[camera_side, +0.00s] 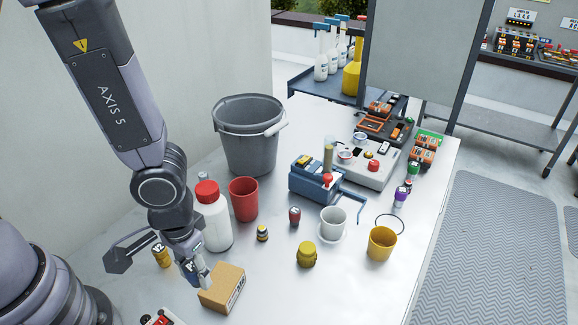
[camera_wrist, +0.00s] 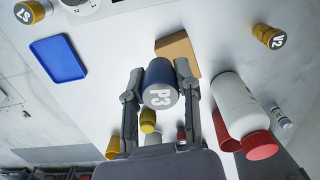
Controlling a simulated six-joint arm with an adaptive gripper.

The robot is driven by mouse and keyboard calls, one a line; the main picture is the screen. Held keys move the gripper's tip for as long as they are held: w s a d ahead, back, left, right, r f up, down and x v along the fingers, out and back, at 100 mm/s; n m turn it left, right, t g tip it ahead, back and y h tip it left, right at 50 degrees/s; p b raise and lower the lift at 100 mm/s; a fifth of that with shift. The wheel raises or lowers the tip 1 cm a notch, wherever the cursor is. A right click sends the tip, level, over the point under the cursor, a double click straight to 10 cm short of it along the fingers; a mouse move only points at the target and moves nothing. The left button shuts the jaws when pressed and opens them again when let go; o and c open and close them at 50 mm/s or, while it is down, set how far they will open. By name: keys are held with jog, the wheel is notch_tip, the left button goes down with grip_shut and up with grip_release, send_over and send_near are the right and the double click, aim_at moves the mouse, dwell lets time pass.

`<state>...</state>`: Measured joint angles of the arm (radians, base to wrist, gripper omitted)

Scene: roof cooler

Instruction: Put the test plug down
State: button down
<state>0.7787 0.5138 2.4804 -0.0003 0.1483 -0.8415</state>
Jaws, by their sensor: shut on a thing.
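My gripper (camera_side: 197,277) is low over the near part of the metal bench, at the left edge of the cardboard box (camera_side: 222,289). In the wrist view its two fingers (camera_wrist: 158,78) are shut on a dark blue cylinder with a grey end marked P3, which I take as the test plug (camera_wrist: 160,84). The plug also shows as a small blue patch at the fingers in the side view (camera_side: 190,268). The box (camera_wrist: 177,52) is close beyond the plug in the wrist view. I cannot tell whether the plug touches the bench or the box.
A white bottle with a red cap (camera_side: 212,220) stands behind the gripper, with a red cup (camera_side: 243,198) beside it. A yellow V2 cylinder (camera_side: 162,256) stands to the left. A blue tray (camera_wrist: 58,60) lies on bare bench in the wrist view. Free room lies right of the box.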

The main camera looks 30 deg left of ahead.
aim_at(192, 266)
notch_tip(192, 266, up, 13)
jog(key=w+a+r+m, duration=0.1)
jog(key=w+m, duration=0.5)
jog(key=w, duration=1)
jog(key=w+a+m, duration=0.2)
jog(key=w+m, duration=0.3)
jog(key=w, duration=1)
jog(key=w+a+f+m, duration=0.1)
jog(key=w+a+m, duration=0.45)
jog(key=a, duration=0.45)
jog(key=w+a+f+m, duration=0.2)
jog(key=w+a+m, duration=0.4)
jog(key=a, duration=0.4)
jog(key=shift+n, duration=0.75)
jog(key=f, duration=2)
jog(key=shift+w, duration=0.25)
jog(key=shift+f, duration=0.15)
